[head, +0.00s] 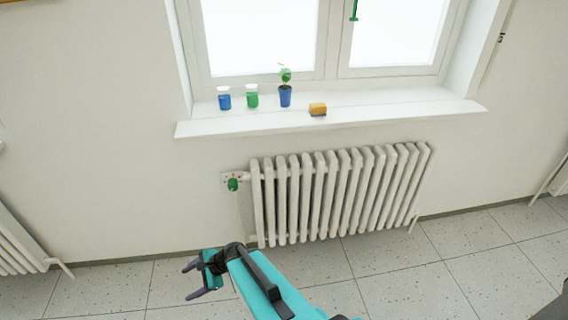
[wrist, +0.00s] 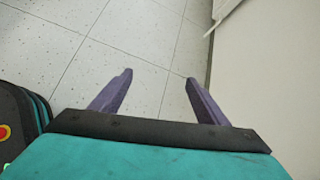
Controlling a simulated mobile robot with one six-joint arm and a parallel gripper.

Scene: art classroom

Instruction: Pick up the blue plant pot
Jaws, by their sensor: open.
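The blue plant pot (head: 285,98) stands upright on the white windowsill in the head view, with a small green plant (head: 285,75) in it. My gripper (head: 188,282) is low in the head view, below the sill and left of the radiator, well apart from the pot. In the wrist view my gripper (wrist: 157,80) has its two purple fingers spread, with only floor tiles between them. It is open and empty. The pot does not show in the wrist view.
On the windowsill (head: 430,107), a blue jar (head: 224,98) and a green jar (head: 252,97) stand left of the pot. A yellow sponge (head: 318,108) lies to its right. A white radiator (head: 340,190) with a green valve knob (head: 233,184) is below the sill.

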